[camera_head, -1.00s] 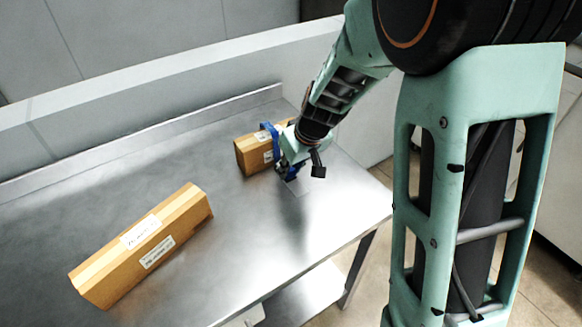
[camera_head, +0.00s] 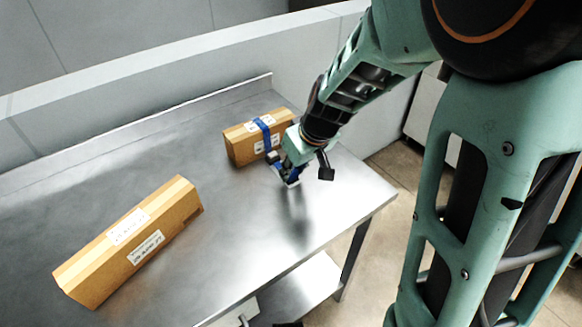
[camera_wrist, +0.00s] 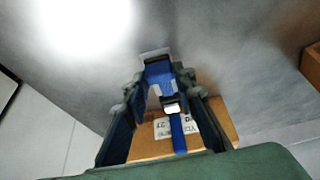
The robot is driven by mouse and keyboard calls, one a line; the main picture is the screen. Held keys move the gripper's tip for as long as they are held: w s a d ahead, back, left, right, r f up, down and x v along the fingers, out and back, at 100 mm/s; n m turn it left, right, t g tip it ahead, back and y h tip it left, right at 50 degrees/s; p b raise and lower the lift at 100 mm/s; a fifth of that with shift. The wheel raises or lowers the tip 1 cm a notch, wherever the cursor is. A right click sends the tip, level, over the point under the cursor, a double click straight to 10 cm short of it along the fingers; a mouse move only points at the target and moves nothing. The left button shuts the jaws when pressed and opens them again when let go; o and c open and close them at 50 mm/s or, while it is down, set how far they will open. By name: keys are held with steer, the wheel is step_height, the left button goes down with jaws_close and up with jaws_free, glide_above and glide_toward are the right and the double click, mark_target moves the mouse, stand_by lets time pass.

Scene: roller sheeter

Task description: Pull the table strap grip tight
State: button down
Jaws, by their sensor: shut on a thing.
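A blue strap (camera_head: 264,131) runs over a small cardboard box (camera_head: 240,148) at the back of the metal table (camera_head: 225,225). In the wrist view the strap (camera_wrist: 177,132) crosses the labelled box (camera_wrist: 146,147) to a buckle with a bright, pale part (camera_wrist: 172,108). A blue grip piece (camera_wrist: 158,72) lies beyond the buckle, between my fingertips. My gripper (camera_head: 291,178) is low over the table, just in front of the box, and is shut on the grip piece. It also shows in the wrist view (camera_wrist: 163,78). The fingers hide part of the strap.
A long cardboard box (camera_head: 130,243) lies on the table at the front left. A low wall (camera_head: 190,70) runs behind the table's raised back edge. The table's right front corner is clear.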

steer(key=c, duration=1.6)
jaws_free()
steer(key=shift+r, duration=0.15)
steer(key=v, duration=0.7)
steer(key=shift+d+r, duration=0.1)
steer(key=shift+r, duration=0.05)
